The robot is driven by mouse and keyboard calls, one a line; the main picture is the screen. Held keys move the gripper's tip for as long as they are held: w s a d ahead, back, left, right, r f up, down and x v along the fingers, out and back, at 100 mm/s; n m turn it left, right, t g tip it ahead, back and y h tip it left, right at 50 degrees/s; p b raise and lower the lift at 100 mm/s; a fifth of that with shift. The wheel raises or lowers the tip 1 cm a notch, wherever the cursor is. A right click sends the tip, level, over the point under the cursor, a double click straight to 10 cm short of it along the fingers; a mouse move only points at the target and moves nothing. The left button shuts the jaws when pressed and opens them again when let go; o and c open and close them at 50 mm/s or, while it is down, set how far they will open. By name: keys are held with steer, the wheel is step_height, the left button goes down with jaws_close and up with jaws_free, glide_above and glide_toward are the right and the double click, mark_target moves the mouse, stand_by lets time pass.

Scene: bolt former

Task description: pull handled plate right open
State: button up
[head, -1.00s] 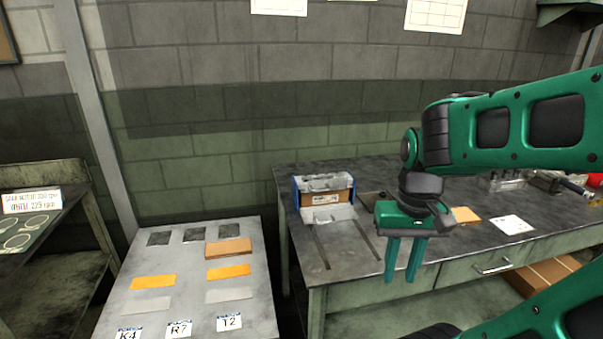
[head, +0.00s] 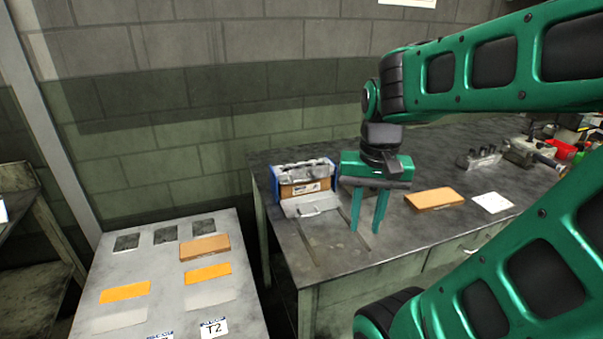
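The handled plate (head: 296,208) is a light grey metal plate with a small raised handle. It lies in front of a box-like unit with blue sides (head: 306,184) on the dark workbench, at the head of two slots. My gripper (head: 364,230) points down, with its two green fingers spread apart and nothing between them. In the picture it is right of the plate, apart from the handle. I cannot tell its exact height above the bench.
An orange-brown block (head: 434,198) and a white paper (head: 492,202) lie right of my gripper on the workbench (head: 400,237). A vise-like tool (head: 530,152) stands farther right. A lower grey table (head: 172,280) with flat plates and labels stands left, with a gap between.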

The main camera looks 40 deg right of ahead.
steer(key=w+d+r+m, duration=0.2)
steer(key=w+r+m, duration=0.35)
steer(key=w, duration=0.55)
steer(key=m+t, duration=0.2)
steer(key=m, duration=0.5)
glide_toward(304, 180)
steer(key=shift+h, duration=0.3)
steer(key=f, duration=0.2)
steer(key=w+f, duration=0.1)
steer(key=f, duration=0.1)
steer(key=w+f, duration=0.1)
steer(key=f, duration=0.2)
jaws_close()
steer(key=shift+r, duration=0.2)
